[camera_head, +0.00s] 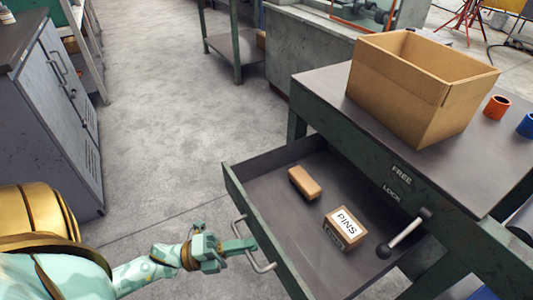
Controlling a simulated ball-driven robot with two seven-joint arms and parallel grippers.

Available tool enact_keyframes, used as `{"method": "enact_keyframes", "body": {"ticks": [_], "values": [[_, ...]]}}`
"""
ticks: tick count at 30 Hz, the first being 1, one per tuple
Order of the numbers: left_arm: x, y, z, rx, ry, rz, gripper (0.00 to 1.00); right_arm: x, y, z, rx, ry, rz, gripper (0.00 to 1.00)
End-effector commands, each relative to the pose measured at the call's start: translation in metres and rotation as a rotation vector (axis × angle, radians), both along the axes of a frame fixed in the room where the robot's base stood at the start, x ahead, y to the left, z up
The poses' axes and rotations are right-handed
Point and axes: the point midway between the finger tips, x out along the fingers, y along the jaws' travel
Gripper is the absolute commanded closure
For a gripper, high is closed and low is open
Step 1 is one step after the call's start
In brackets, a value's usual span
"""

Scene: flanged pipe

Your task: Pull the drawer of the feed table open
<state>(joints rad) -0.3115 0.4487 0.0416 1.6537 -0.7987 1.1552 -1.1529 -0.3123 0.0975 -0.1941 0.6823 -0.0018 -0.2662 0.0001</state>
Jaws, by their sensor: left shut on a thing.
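The drawer (267,170) of the feed table (323,86) is pulled well out to the left, so its floor shows. Its front carries a light metal bar handle (262,268). My left gripper (247,246) reaches in from the lower left and is shut on the handle at the drawer front. The fingertips partly cover the handle. Inside the drawer lie a small brown block (304,183) and a box marked PINS (344,229). My right gripper is not in view.
An open cardboard box (400,98), an orange cup (497,106) and a blue cup (527,125) stand on the table top. A lever (408,231) sticks out beside the FREE and LOCK labels. A grey cabinet (62,110) stands left. The floor between is clear.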

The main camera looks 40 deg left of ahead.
Motion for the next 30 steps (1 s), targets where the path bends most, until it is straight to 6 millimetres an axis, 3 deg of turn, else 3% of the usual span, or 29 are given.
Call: {"method": "enact_keyframes", "body": {"ticks": [9,22,24,25,30], "values": [[-0.029,0.011,-0.001,0.002,0.002,0.002,1.00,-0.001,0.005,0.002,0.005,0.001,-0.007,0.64],[-0.032,0.012,-0.001,0.002,0.001,0.001,1.00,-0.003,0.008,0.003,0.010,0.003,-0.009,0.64],[-0.032,0.012,-0.001,0.003,0.002,0.001,0.75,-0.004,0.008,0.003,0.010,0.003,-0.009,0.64],[-0.032,0.012,-0.001,0.002,0.001,0.001,0.68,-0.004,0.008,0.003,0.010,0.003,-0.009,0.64],[-0.032,0.012,-0.001,0.000,0.001,0.001,0.68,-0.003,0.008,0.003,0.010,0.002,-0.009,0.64]]}}
